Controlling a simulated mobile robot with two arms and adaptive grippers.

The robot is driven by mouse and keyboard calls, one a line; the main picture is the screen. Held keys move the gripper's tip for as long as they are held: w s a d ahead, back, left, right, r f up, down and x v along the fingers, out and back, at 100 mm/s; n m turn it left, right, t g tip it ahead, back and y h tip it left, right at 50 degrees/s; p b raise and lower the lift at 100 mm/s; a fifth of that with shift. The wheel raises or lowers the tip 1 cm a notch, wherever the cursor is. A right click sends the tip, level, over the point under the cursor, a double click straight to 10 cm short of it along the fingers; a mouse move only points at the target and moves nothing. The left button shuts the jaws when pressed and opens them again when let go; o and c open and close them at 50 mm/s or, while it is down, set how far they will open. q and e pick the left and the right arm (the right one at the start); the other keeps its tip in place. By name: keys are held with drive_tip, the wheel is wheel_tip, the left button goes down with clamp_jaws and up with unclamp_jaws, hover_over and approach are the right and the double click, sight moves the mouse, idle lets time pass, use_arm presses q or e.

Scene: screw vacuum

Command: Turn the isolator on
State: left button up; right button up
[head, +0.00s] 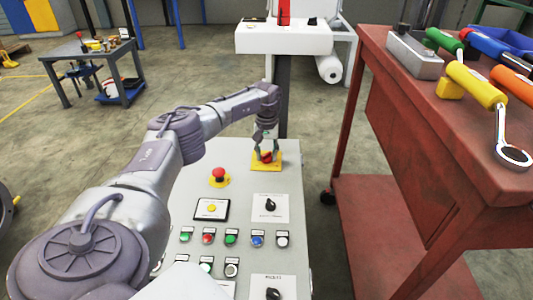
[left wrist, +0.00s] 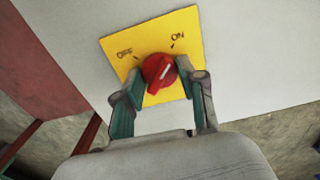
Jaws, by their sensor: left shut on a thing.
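The isolator is a red rotary knob (left wrist: 159,71) on a yellow plate (left wrist: 183,32) marked OFF on the left and ON on the right in the left wrist view. The white line on the knob tilts up and to the right, toward the ON mark. In the head view the knob (head: 266,157) sits at the far end of the grey control panel (head: 237,166). My left gripper (left wrist: 160,82) is shut on the knob, one finger at each side. My right gripper is not in view.
Nearer on the panel are a red emergency button (head: 219,174), two black selector knobs and several coloured push buttons. A red tool cart (head: 420,150) stands close on the right. A white machine part (head: 284,38) is behind the panel.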

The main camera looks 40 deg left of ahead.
sight(266, 154)
use_arm(q)
drive_tip(key=o, duration=1.1)
drive_tip(key=shift+o, duration=0.2)
wheel_tip(266, 154, up, 12)
idle(0.3)
